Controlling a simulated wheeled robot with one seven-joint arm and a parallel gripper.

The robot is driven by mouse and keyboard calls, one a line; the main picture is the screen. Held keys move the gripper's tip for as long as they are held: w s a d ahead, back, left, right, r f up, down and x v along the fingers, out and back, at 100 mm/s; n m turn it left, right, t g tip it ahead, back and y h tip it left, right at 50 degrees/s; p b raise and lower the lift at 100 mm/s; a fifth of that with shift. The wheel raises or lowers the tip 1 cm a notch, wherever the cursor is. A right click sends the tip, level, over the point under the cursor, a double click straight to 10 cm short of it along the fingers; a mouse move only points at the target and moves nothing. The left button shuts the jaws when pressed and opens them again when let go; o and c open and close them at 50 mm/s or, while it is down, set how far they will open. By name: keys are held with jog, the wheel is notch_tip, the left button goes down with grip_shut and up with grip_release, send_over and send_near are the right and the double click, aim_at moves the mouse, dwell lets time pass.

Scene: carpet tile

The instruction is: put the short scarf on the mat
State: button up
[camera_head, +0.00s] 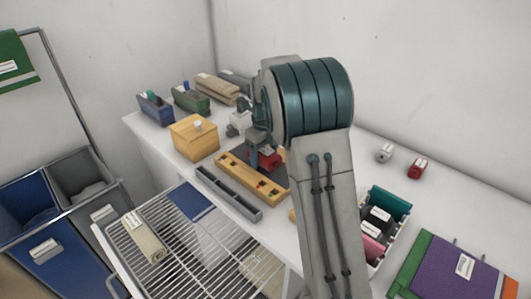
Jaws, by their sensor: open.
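My gripper (262,158) points down over the white table, at the end of my teal and grey arm. It is open, right at a small red item (270,161) beside a dark flat square (278,182) that may be the mat. I cannot tell whether the fingers touch the red item. A rolled beige cloth (143,238) with a white label lies on the wire rack at the lower left. A dark blue flat piece (191,201) lies farther back on that rack. I cannot tell which item is the short scarf.
A wooden tray (230,174), a grey slotted tray (228,193) and a wooden box (194,138) stand near my gripper. A white basket (374,268) is right of my arm. A purple labelled piece (470,266) lies lower right. Blue and grey bins (45,222) stand left.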

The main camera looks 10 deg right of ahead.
aim_at(263, 149)
jog(key=r, duration=1.1)
jog(key=shift+s+a+r, duration=0.2)
jog(key=shift+a, duration=0.15)
jog(key=shift+r, duration=0.25)
jog(key=s+f+n+t, duration=0.1)
jog(key=s+f+n, duration=0.1)
jog(key=s+n, duration=1.2)
jog(key=s+f+n+t, duration=0.1)
jog(key=s+f+n, duration=0.1)
jog(key=s+n, duration=1.3)
jog(key=shift+s+f+t, duration=0.3)
jog(key=shift+f+t, duration=0.1)
jog(key=shift+d, duration=0.1)
